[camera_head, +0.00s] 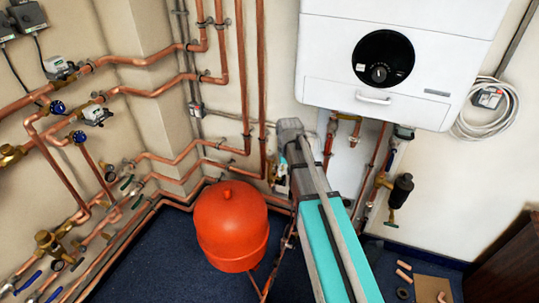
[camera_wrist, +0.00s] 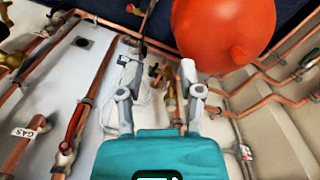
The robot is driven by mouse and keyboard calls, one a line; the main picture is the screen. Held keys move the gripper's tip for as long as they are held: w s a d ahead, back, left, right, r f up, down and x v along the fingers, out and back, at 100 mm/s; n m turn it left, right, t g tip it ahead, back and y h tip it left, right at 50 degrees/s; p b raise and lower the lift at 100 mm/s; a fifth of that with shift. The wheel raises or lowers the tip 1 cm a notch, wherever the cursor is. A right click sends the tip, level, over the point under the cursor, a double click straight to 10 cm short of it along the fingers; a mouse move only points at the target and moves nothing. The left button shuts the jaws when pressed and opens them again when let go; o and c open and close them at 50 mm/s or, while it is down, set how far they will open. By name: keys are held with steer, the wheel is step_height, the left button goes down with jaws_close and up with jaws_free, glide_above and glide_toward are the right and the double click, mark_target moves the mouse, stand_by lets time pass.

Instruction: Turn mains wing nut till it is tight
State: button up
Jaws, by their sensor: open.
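In the wrist view my gripper (camera_wrist: 158,72) is open, its two grey fingers spread apart with nothing held between the tips. Beyond and between the fingers are brass fittings (camera_wrist: 170,98) on a vertical pipe against the white wall. I cannot tell for sure which small part is the mains wing nut; no label for it is legible. In the head view my arm reaches to the wall beside the red vessel, and the arm hides most of the gripper and the fittings (camera_head: 271,172) there.
A red round vessel (camera_wrist: 222,30) is close to the fingers; it stands on the blue floor in the head view (camera_head: 230,228). A pipe labelled GAS (camera_wrist: 28,132) and a red lever (camera_wrist: 72,120) are at left. The white boiler (camera_head: 400,55) hangs above right.

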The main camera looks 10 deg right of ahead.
steer(key=w+f+b, duration=0.3)
steer(key=w, duration=1.4)
steer(key=w+a+f+b, duration=0.1)
steer(key=w+f+b, duration=0.2)
steer(key=w, duration=1.5)
steer(key=shift+w+f+m, duration=0.2)
steer(key=shift+f+m, duration=0.1)
steer(key=shift+m, duration=0.1)
steer(key=shift+f, duration=0.2)
step_height(320, 180, down, 13)
steer(key=b, duration=1.3)
steer(key=shift+d+f+b, duration=0.1)
steer(key=shift+f+b, duration=0.1)
steer(key=shift+b, duration=0.2)
jaws_close()
